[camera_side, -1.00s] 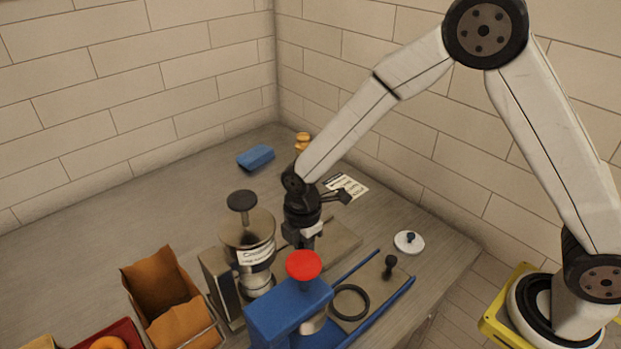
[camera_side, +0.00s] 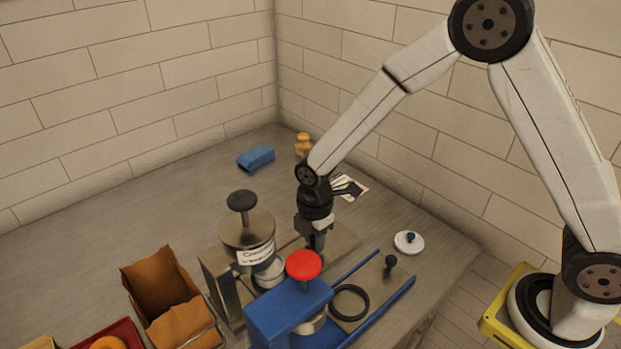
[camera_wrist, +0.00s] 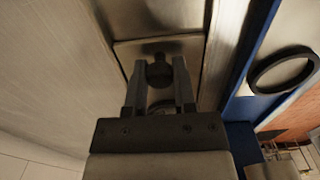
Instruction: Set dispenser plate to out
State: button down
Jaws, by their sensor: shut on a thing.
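The dispenser (camera_side: 246,228) is a steel unit with a dark top knob and a white label, left of centre in the side view. A small light round cup (camera_side: 268,272) stands under it, partly hidden. The steel plate (camera_wrist: 150,49) shows in the wrist view with a dark round knob (camera_wrist: 160,74) on it. My gripper (camera_side: 316,244) points down just right of the dispenser; in the wrist view its two fingers (camera_wrist: 159,72) are closed around the knob. The red-topped press hides part of the plate's near side in the side view.
A blue press (camera_side: 288,314) with a red knob (camera_side: 303,265) stands close in front of my gripper. Its blue-railed slide holds a black ring (camera_side: 349,302). A white lid (camera_side: 408,242) lies right, a blue sponge (camera_side: 256,157) behind.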

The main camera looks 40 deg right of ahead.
jog(key=d, duration=0.8)
jog(key=shift+c, duration=2.3)
grip_release()
jog(key=shift+r, duration=0.1)
notch_tip(320, 180, up, 8)
jog(key=s+d+m+t, duration=0.2)
jog(key=s+m, duration=1)
jog(key=m, duration=0.6)
jog(key=shift+s+d+t, duration=0.2)
jog(key=shift+d+t, duration=0.1)
jog(key=shift+d, duration=0.45)
